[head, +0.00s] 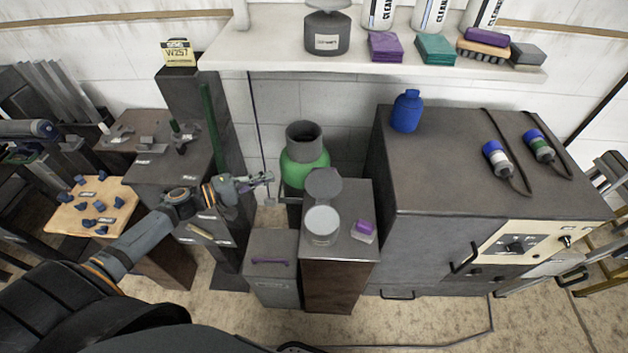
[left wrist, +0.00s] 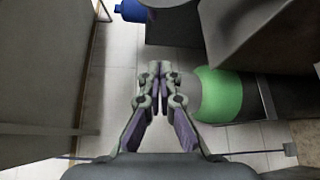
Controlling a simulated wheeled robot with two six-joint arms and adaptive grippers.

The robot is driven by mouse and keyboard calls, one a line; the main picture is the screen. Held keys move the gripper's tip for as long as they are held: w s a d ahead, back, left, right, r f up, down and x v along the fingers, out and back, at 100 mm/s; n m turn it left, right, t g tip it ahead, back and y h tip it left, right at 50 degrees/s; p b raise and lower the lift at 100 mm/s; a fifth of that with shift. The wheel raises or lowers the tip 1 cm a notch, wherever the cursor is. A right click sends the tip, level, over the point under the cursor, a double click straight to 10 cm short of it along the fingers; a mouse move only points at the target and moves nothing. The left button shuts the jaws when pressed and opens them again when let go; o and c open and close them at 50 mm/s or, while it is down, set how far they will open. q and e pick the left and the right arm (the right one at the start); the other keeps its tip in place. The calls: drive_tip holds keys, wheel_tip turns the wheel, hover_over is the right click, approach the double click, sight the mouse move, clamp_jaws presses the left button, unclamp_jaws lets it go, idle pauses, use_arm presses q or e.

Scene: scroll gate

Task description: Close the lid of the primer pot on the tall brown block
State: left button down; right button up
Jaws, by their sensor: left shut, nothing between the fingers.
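The primer pot (head: 322,226) is a pale round can standing on the tall brown block (head: 337,278), near its front left. Its grey round lid (head: 323,183) stands raised at the back of the pot, so the pot is open. My left gripper (head: 267,178) is left of the lid and apart from it, pointing right, with its fingers shut and empty. In the left wrist view the shut fingertips (left wrist: 157,72) show beside the green cylinder (left wrist: 218,96). My right gripper is not in view.
The green cylinder (head: 304,170) with a dark collar stands behind the block. A purple-topped item (head: 364,229) sits right of the pot. A lower grey box (head: 272,272) stands left of the block, and a large grey cabinet (head: 440,240) stands to the right.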

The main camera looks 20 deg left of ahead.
sight(324, 182)
use_arm(q)
drive_tip(key=w+d+p, duration=0.3)
drive_tip(key=w+d, duration=0.1)
drive_tip(key=d, duration=0.4)
drive_tip(key=shift+d+r+p, duration=0.15)
drive_tip(key=shift+d+p, duration=0.15)
drive_tip(key=shift+d, duration=0.1)
